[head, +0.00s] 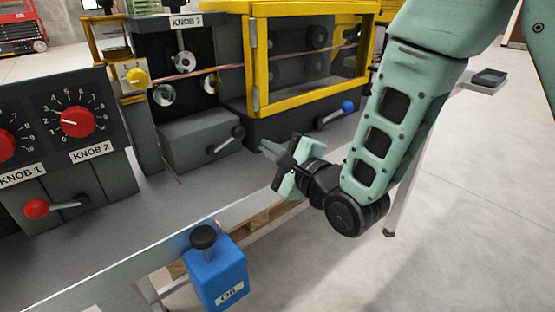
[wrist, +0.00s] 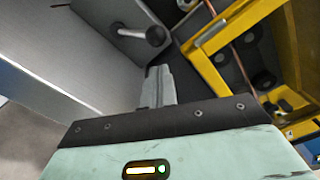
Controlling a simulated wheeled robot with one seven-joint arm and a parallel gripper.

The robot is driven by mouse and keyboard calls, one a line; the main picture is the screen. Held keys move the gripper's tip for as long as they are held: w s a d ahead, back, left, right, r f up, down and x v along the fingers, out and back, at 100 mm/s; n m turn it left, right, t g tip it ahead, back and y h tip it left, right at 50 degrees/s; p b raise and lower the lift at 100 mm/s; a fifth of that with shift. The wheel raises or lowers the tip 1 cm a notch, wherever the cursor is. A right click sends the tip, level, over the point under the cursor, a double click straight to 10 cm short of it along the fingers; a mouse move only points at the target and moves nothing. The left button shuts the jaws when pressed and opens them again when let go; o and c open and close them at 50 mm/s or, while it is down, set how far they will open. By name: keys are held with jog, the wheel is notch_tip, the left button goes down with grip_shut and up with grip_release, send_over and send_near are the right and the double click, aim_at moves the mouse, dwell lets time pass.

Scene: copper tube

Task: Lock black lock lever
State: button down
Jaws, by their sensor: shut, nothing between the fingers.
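The black lock lever (head: 226,140) sits on the front of a grey block below the KNOB 3 panel in the head view. It has a black ball end at its upper right and a silver shaft. In the wrist view the lever (wrist: 140,34) shows at upper centre, above and left of the fingers. My gripper (head: 266,148) is shut and empty, to the right of the lever and apart from it. In the wrist view its fingers (wrist: 157,84) point up the picture with nothing between them.
A yellow-framed guard (head: 256,65) stands behind, with a blue-ended lever (head: 335,115) below it. A red-ended lever (head: 52,207) and the red KNOB 2 (head: 77,122) are at left. A blue oil container (head: 217,273) stands at the table's front edge. The table top between is bare.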

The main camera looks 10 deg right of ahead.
aim_at(227, 141)
jog(key=p+x, duration=0.1)
jog(key=x, duration=0.5)
jog(key=shift+w+a, duration=0.1)
jog(key=shift+w, duration=0.15)
